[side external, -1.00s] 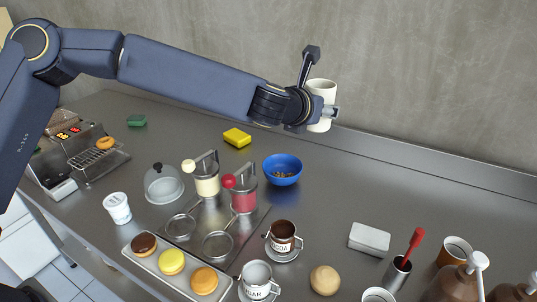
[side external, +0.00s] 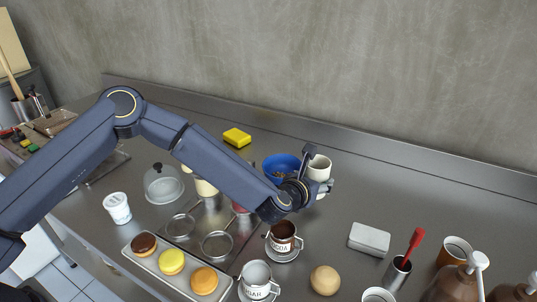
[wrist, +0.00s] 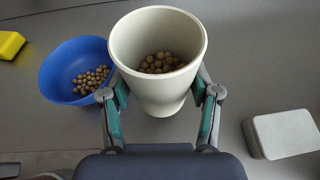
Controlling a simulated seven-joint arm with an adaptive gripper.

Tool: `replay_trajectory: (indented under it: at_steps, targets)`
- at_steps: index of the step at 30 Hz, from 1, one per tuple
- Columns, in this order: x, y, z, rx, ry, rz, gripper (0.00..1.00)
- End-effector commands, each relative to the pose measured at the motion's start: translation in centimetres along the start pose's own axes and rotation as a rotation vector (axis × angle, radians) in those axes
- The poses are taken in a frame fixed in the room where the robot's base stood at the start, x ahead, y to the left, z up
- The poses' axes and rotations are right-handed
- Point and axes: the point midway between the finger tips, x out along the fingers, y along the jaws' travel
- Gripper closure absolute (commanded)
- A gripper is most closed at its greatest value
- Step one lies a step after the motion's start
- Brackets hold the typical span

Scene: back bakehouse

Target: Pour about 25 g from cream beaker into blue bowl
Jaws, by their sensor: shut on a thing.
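The cream beaker (wrist: 158,88) is between the fingers of my gripper (wrist: 160,103) in the wrist view. My gripper is shut on it. Small round tan pieces lie inside the beaker, which looks close to upright. In the side view the beaker (side external: 319,168) is at the right of my gripper (side external: 314,186), partly hidden by it. The blue bowl (wrist: 62,62) is beside the beaker, to its left in the wrist view, and holds some similar round pieces. In the side view the bowl (side external: 282,160) is just behind my arm, partly covered.
A grey lidded box (side external: 369,239) lies to the right on the steel counter. A cocoa cup (side external: 283,231), a tan round bun (side external: 325,280) and a tray of doughnuts (side external: 150,258) are in front. A yellow sponge (side external: 237,138) lies behind.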

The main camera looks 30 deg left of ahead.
Motion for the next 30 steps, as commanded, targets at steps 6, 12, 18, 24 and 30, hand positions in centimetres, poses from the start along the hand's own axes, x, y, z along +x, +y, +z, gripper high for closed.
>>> replay_trajectory:
  at_steps: [6,12,18,24,30]
  targets:
    - [0.0,0.1,0.1,-0.008,0.003,-0.002,0.80]
    - [0.2,0.5,-0.2,-0.054,0.023,-0.020,0.80]
    - [0.6,0.9,-0.7,-0.138,0.060,-0.053,0.80]
    - [0.7,1.4,-0.6,-0.224,0.096,-0.091,0.80]
    - [0.9,2.0,-0.3,-0.309,0.131,-0.125,0.80]
